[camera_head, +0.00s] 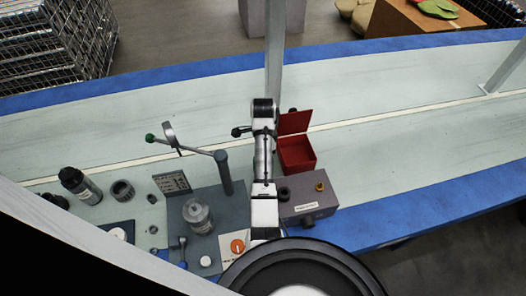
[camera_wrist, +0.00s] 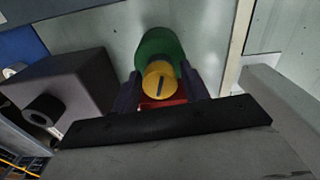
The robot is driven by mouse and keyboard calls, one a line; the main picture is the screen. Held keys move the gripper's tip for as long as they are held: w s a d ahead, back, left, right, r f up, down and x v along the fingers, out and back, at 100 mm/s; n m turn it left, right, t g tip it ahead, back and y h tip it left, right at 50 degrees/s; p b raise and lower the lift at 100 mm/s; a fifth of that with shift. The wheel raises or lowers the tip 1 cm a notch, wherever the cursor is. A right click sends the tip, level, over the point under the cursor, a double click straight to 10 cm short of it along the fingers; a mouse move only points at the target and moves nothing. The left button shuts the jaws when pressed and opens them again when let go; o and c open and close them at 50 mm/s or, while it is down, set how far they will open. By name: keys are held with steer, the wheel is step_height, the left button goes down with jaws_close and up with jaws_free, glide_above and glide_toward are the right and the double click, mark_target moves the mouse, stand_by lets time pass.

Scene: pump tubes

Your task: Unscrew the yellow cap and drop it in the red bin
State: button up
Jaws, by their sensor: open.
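In the wrist view a round yellow cap (camera_wrist: 158,78) with a dark slot in its face sits in front of a green rounded body (camera_wrist: 160,46). My gripper (camera_wrist: 160,90) is open, with its dark fingers on either side of the cap. I cannot tell whether they touch it. A small yellow knob-like piece (camera_head: 320,187) shows on a grey box (camera_head: 308,206) in the head view; I cannot tell whether it is the same cap. The red bin (camera_head: 298,154) stands behind that box with its lid raised. My gripper's fingers cannot be made out in the head view.
The grey box has a black knob (camera_head: 284,193). A bottle (camera_head: 80,185), a metal cylinder (camera_head: 198,215) and a green-ended lever (camera_head: 180,148) stand left of my arm. The pale table (camera_head: 410,150) is clear to the right. A post (camera_head: 274,60) rises behind the arm.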

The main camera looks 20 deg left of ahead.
steer(key=m, duration=0.7)
steer(key=shift+m, duration=0.4)
steer(key=m, duration=0.3)
steer(key=shift+m, duration=0.4)
steer(key=m, duration=0.4)
steer(key=c, duration=0.8)
steer(key=shift+n, duration=1.7)
